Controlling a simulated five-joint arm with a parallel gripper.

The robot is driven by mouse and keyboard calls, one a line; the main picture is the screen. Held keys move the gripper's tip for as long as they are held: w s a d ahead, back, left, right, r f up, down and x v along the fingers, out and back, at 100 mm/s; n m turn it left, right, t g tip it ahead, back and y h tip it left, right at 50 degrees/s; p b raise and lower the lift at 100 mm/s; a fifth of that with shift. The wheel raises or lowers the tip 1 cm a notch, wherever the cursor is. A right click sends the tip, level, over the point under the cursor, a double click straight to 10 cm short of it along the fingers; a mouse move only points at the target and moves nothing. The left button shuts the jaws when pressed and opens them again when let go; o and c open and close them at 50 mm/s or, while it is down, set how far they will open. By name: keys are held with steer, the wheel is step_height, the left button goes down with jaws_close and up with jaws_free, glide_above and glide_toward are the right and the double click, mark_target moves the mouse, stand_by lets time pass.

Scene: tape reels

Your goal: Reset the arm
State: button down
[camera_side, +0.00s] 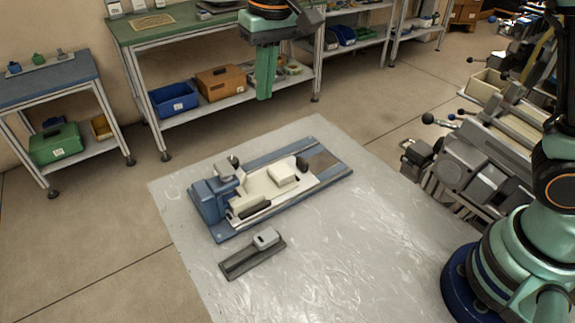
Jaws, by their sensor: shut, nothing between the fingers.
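My gripper (266,84) hangs at the top middle of the side view, its green fingers pointing down and closed together with nothing between them. It is in the air above and behind the blue and cream device (276,182), apart from it. A dark flat tool with a light grey block (267,238) lies in front of the device. No tape reel can be made out clearly.
The grey table top (340,255) is clear in front and to the right. Grey machinery (470,165) stands at the right.

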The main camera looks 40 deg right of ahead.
steer(key=s+d+t, duration=0.4)
steer(key=s+d, duration=1.1)
steer(key=d, duration=0.3)
steer(key=shift+d+h, duration=0.3)
